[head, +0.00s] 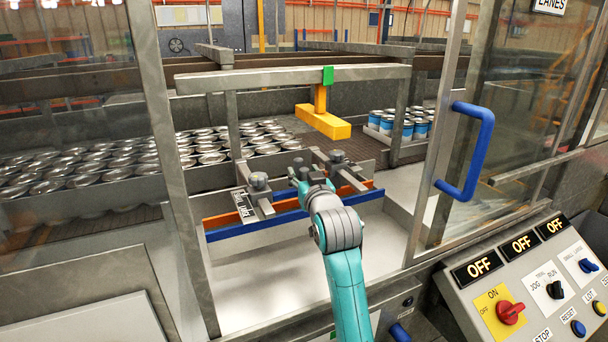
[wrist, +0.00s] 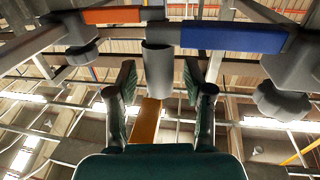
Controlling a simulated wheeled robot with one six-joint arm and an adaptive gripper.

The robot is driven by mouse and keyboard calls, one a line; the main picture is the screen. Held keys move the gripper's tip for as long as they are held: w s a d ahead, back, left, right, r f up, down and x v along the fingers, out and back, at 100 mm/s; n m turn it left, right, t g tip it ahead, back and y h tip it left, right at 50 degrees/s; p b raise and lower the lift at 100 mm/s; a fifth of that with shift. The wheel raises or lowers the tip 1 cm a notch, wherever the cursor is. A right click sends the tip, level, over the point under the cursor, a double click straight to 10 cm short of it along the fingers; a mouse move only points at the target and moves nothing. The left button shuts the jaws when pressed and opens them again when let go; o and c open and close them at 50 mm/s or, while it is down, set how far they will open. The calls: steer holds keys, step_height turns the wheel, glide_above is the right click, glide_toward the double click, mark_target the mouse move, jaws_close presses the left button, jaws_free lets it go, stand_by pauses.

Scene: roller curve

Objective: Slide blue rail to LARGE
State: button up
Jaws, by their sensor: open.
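The blue rail (head: 245,229) runs across the front of the opening, and its blue bar also shows in the wrist view (wrist: 235,38). An orange rail (head: 222,219) lies just behind it, also in the wrist view (wrist: 110,15). Grey brackets with knobs (head: 258,182) cross the rails. A small label plate (head: 243,206) sits at the left bracket, its text too small to read. My gripper (head: 302,178) is at the rails between the brackets. In the wrist view my gripper (wrist: 160,82) is open, with a grey cylinder (wrist: 158,66) between its fingers; contact is unclear.
Metal frame posts (head: 172,150) and a clear door with a blue handle (head: 470,150) flank the opening. A control panel (head: 525,275) stands at the right. Rows of cans (head: 110,165) and blue-labelled cans (head: 405,125) lie behind, with a yellow pusher (head: 323,121) between them.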

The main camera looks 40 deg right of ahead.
steer(key=shift+w, duration=0.1)
jaws_close()
